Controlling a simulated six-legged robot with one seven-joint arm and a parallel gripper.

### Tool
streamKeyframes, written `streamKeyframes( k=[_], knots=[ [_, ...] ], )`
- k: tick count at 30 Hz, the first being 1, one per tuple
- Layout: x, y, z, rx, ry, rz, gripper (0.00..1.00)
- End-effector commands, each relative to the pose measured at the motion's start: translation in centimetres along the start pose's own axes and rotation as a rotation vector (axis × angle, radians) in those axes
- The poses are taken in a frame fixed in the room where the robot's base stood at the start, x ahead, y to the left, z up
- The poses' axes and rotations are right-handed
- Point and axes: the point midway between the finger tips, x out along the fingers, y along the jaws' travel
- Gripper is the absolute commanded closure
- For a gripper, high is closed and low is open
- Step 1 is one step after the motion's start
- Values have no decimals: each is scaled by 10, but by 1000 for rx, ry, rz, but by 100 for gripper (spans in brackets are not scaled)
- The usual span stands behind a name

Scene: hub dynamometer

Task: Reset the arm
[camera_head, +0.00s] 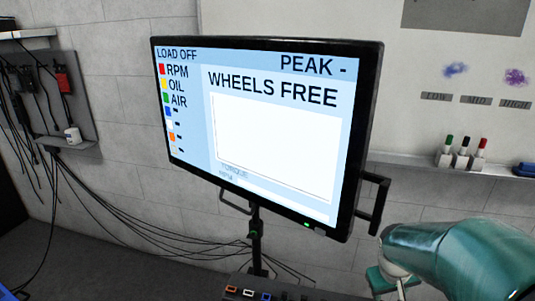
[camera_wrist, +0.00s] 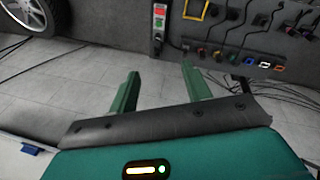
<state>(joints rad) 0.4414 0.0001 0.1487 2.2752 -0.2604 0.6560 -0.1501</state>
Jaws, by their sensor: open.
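My gripper (camera_wrist: 160,88) shows in the wrist view with its two green fingers spread apart. Nothing is between the fingers, and they point out over a grey tiled floor. In the head view my teal arm (camera_head: 465,255) reaches in at the lower right, beside the monitor. The gripper's fingertips are not clear in the head view.
A monitor (camera_head: 275,130) reading "WHEELS FREE" stands on a post. A shelf (camera_head: 460,172) with several markers is at right. In the wrist view, a panel with cable plugs (camera_wrist: 240,40), a red-and-green button box (camera_wrist: 159,22) and a wheel (camera_wrist: 25,15) lie ahead. Open floor lies between.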

Motion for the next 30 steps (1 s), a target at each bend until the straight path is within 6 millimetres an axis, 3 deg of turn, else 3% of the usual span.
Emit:
streamKeyframes(
  k=[1, 6, 15, 21, 30],
  knots=[
    [-21, -9, 1, 4, 28, 5, 52],
    [-75, -38, 13, 36, 106, -8, 52],
    [-152, -90, 54, 82, 248, -102, 52],
    [-180, -114, 81, 96, 313, -181, 52],
    [-186, -120, 88, 100, 325, -205, 52]
  ],
)
